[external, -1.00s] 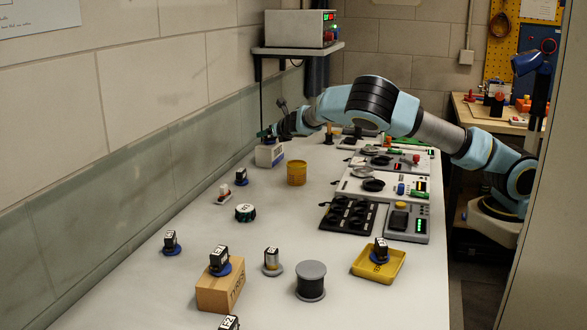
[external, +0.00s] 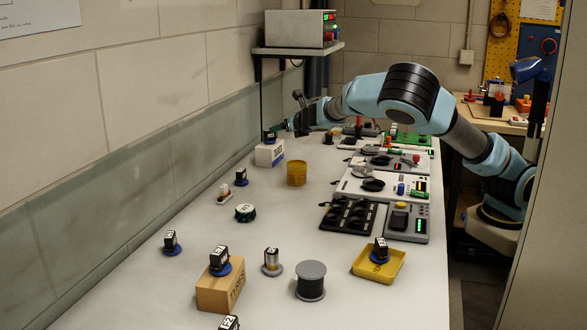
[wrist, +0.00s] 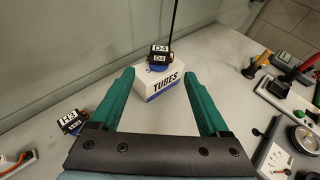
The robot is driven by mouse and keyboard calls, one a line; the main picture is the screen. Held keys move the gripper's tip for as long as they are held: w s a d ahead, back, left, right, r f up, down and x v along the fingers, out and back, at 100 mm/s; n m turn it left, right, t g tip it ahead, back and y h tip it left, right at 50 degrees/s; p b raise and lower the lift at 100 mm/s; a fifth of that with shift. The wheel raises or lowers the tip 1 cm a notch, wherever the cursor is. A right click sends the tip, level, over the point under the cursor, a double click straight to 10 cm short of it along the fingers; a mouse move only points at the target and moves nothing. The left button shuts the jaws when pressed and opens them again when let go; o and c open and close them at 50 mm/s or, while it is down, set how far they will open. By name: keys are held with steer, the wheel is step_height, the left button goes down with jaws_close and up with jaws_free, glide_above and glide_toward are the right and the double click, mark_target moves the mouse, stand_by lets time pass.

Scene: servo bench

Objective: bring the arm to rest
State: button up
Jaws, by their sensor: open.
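My gripper (external: 289,124) is in the air at the far end of the bench, just right of and above a white box (external: 268,154). In the wrist view my gripper (wrist: 157,74) shows two green fingers spread wide, with nothing held between them. The white box marked TUBES (wrist: 157,88) lies beyond the fingertips. A black servo marked D4 (wrist: 160,54) sits on a blue round base on top of that box, apart from the fingers. My arm reaches from the right side across the bench, its elbow raised.
A yellow tub (external: 297,173) stands just in front of the white box. A shelf with an instrument (external: 300,28) juts from the wall above. Device panels (external: 382,185) line the bench's right side. Several servos stand nearer, one on a cardboard box (external: 220,292).

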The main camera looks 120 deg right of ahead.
steer(key=shift+a+r, duration=0.1)
steer(key=shift+a, duration=0.2)
stand_by(0.4)
